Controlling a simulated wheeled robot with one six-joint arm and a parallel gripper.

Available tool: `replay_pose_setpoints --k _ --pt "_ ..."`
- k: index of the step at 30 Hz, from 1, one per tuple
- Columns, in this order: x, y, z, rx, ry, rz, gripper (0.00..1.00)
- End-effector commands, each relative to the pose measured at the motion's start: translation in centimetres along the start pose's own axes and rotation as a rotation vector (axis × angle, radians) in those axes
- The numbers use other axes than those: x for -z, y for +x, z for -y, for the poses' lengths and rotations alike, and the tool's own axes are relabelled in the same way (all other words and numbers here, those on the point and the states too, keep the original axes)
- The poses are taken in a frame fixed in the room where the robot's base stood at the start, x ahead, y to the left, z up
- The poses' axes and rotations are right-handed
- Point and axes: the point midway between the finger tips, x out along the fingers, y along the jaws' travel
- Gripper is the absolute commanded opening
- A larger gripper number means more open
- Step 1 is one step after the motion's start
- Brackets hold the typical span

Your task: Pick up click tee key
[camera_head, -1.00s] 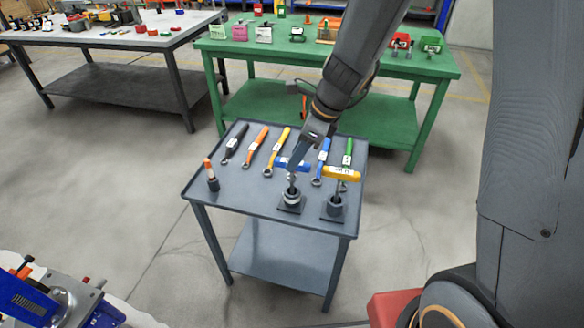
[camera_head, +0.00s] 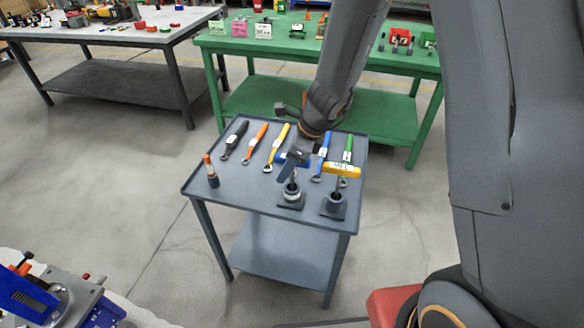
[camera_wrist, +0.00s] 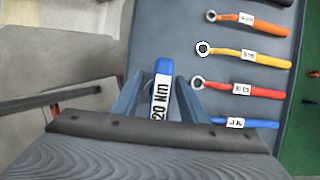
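A blue tee key (camera_head: 283,168) stands upright in a dark round holder (camera_head: 290,203) on the small grey table. In the wrist view its blue handle (camera_wrist: 163,80) carries a white "20 Nm" label and lies between my two fingers. My gripper (camera_wrist: 160,95) is open, with a narrow gap seen on each side of the handle. In the head view my gripper (camera_head: 295,157) partly hides the blue handle. A yellow tee key (camera_head: 341,170) stands in a second holder (camera_head: 333,206) just to the right. The word "click" is not readable on either key.
Several wrenches lie behind the holders: black (camera_head: 235,138), orange (camera_head: 257,140), yellow (camera_head: 277,146), blue (camera_head: 321,158), green (camera_head: 347,158). A red one (camera_wrist: 245,89) shows in the wrist view. A small orange-topped holder (camera_head: 212,178) stands at left. A green bench (camera_head: 400,130) is behind.

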Motion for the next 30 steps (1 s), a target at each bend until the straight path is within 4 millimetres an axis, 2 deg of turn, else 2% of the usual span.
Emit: replay_pose_setpoints --k 6,8,13,14,25,30 --pt "0.0 0.1 0.0 0.001 0.0 0.0 0.39" --pt "0.0 0.1 0.0 0.001 0.0 0.0 0.31" --pt "0.0 0.1 0.0 0.001 0.0 0.0 0.02" --pt "0.0 0.1 0.0 0.001 0.0 0.0 0.0" --pt "-0.1 -0.2 0.0 0.002 -0.001 0.001 0.0" --pt "-1.0 -2.1 0.1 0.005 -0.003 0.002 0.0"
